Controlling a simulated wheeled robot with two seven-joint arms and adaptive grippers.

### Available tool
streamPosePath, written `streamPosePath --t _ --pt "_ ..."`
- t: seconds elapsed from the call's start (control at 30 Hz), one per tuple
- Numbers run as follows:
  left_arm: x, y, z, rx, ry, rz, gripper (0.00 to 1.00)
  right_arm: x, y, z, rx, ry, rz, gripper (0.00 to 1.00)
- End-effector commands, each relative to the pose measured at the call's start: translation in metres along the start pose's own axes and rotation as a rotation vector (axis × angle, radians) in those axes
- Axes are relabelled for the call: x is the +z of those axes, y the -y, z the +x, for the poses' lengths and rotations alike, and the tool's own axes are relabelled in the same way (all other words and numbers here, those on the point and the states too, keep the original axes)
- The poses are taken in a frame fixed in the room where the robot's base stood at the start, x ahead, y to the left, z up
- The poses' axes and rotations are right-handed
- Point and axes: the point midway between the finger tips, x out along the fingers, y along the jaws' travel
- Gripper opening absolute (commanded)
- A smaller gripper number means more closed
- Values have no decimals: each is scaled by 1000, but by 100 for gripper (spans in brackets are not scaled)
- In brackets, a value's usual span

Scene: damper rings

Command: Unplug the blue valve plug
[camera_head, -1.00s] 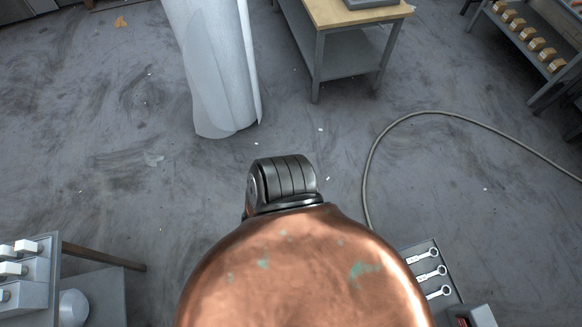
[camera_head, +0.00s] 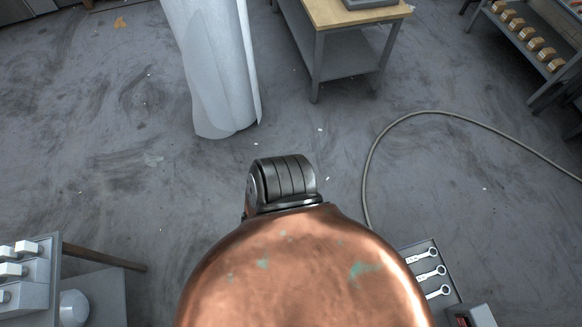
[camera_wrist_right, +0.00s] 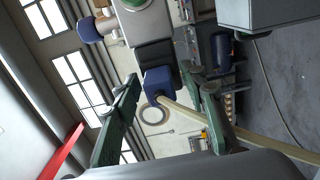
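In the right wrist view a blue block (camera_wrist_right: 158,80), which looks like the blue valve plug, sits at the end of a dark block (camera_wrist_right: 154,55) below a grey housing (camera_wrist_right: 146,22). My right gripper (camera_wrist_right: 163,76) has its two green fingers apart, one on each side of the blue block. Small gaps seem to show beside it; I cannot tell whether either finger touches it. A pale bar (camera_wrist_right: 240,132) runs from near the block to the lower right. My left gripper shows in neither view, and the head view does not show the plug.
A second blue rounded part (camera_wrist_right: 88,30) and a blue cylinder (camera_wrist_right: 221,50) show in the wrist view. In the head view are a wooden-topped table (camera_head: 350,12), a white column (camera_head: 215,70), a floor hose (camera_head: 372,150) and a wrench tray (camera_head: 412,250). Much of the floor is clear.

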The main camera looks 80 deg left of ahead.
Motion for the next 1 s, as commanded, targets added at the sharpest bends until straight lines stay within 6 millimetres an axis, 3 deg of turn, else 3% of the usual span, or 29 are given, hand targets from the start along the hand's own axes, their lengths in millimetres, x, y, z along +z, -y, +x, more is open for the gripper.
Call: streamPosePath --t 1.0 --pt "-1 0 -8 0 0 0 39 0 0 0 0 0 1 39"
